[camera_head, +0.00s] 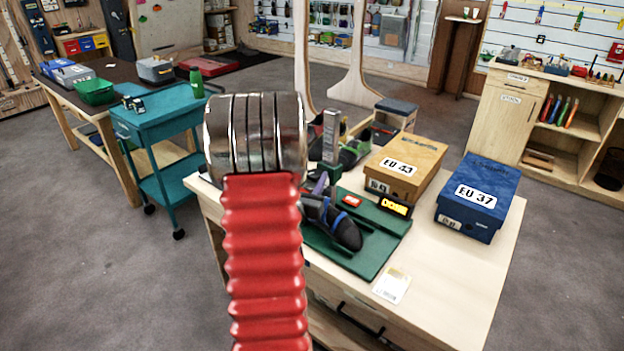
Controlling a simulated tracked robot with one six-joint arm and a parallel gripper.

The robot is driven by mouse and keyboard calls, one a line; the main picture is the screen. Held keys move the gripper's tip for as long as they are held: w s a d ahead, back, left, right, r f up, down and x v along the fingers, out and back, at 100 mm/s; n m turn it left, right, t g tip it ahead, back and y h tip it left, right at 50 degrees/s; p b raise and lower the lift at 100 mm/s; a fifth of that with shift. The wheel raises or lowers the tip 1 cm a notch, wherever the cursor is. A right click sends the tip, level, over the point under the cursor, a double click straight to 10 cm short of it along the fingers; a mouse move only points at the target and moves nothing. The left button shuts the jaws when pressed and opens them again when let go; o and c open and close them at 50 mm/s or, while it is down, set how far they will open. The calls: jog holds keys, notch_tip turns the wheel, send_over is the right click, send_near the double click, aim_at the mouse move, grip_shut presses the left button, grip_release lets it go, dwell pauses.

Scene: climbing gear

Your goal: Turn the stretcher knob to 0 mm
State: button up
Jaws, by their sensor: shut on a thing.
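A green board (386,228) lies on the wooden workbench and carries a dark climbing shoe (345,230) with blue and purple parts. A grey upright post (331,132) stands at the board's back left. A small display (396,206) glows orange at the board's right edge; I cannot read it surely. A red piece (351,200) sits on the board behind the shoe. I cannot make out the stretcher knob. My red ribbed arm with its stack of metal rings rises in front and covers the board's left side. My gripper does not show; the arm may hide it.
The workbench (455,285) also bears a yellow EU 43 box (417,150), a blue EU 37 box (482,190) and a paper card (392,285). A teal trolley (165,115) stands to the left. Grey floor is free around the bench.

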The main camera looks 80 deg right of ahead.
jog(key=shift+n+t, duration=0.4)
jog(key=shift+t, duration=0.2)
jog(key=o, duration=1)
jog(key=shift+a, duration=0.1)
jog(key=a, duration=0.7)
jog(key=shift+a, duration=0.2)
